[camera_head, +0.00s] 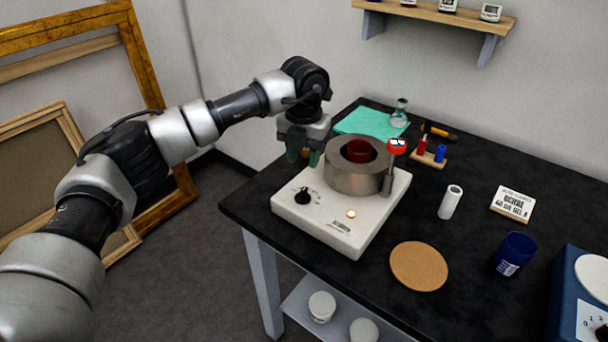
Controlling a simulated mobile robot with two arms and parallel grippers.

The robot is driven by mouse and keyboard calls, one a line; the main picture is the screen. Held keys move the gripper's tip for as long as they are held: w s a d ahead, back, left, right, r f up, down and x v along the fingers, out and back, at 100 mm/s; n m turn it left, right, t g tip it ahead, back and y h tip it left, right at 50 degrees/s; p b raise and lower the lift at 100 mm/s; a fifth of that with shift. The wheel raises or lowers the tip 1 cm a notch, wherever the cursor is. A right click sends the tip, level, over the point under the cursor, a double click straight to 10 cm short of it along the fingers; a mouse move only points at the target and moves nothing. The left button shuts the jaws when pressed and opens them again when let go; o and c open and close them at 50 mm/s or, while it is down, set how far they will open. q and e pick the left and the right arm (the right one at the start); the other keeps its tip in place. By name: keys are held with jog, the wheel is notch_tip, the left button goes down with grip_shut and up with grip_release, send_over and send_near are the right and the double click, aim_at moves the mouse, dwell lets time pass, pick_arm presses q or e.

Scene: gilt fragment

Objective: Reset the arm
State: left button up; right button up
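My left arm reaches in from the left in the head view. Its gripper (303,157) points down at the left side of a white hotplate device (342,219), with its dark green fingertips a little apart. No object shows between them. The gripper is beside a grey metal ring-shaped pot (352,181) on the device. A dark red thing (358,150) sits inside the pot. A small red and white piece (397,146) stands at the pot's right edge. My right gripper is not in view.
Blue equipment (577,290) stands at right. Frames (150,60) lean at left.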

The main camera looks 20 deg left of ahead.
pick_arm(q)
jog(key=shift+r, duration=0.9)
